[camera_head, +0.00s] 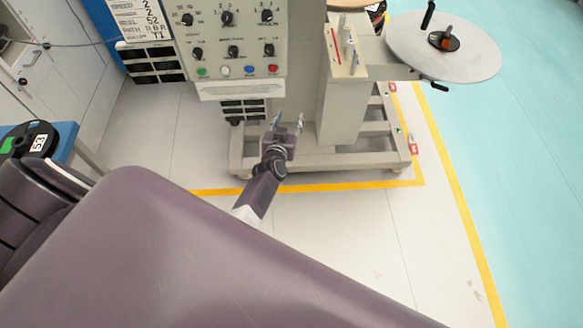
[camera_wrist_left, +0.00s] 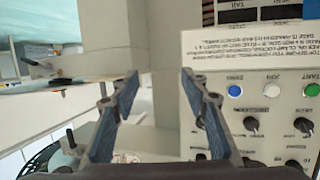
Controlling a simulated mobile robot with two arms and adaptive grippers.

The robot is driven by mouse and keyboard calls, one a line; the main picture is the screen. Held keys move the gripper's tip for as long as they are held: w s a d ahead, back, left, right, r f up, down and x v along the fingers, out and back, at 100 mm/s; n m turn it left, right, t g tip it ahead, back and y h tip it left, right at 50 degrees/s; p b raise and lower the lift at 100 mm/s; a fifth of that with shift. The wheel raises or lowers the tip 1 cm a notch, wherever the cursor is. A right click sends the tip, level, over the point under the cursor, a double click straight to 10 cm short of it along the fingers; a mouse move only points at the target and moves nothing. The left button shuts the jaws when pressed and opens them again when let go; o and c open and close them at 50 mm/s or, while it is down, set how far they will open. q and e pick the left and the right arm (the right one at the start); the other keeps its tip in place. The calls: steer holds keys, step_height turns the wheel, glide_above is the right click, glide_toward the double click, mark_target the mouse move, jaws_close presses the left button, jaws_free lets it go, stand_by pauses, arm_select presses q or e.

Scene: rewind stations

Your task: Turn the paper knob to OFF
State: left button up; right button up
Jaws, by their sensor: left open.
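A light control panel (camera_head: 216,34) carries two rows of black knobs, with upper-row knobs (camera_head: 227,18) and lower-row knobs (camera_head: 233,52). Their labels are too small to read, so I cannot tell which is the paper knob or where it points. My left gripper (camera_head: 288,120) is open and empty, below and right of the panel, apart from the knobs. In the left wrist view, the open fingers (camera_wrist_left: 160,82) frame a pale machine surface. The panel shows upside down at the right there, with several knobs (camera_wrist_left: 251,124) beside the fingers. My right gripper is not in view.
Green, white, blue (camera_head: 249,69) and red buttons sit under the knobs, above a protruding ledge (camera_head: 240,90). A machine column (camera_head: 345,105) and a round disc (camera_head: 443,47) stand to the right. A blue table (camera_head: 70,140) holds a black reel at left. Floor in front is clear.

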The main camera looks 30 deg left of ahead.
arm_select(q)
steer(key=s+d+f+m+g+h+p, duration=0.2)
steer(key=s+d+f, duration=0.4)
steer(key=s+f, duration=0.4)
steer(key=shift+s+d+f+g+h, duration=0.35)
steer(key=shift+f+g+h, duration=0.2)
steer(key=shift+f, duration=0.6)
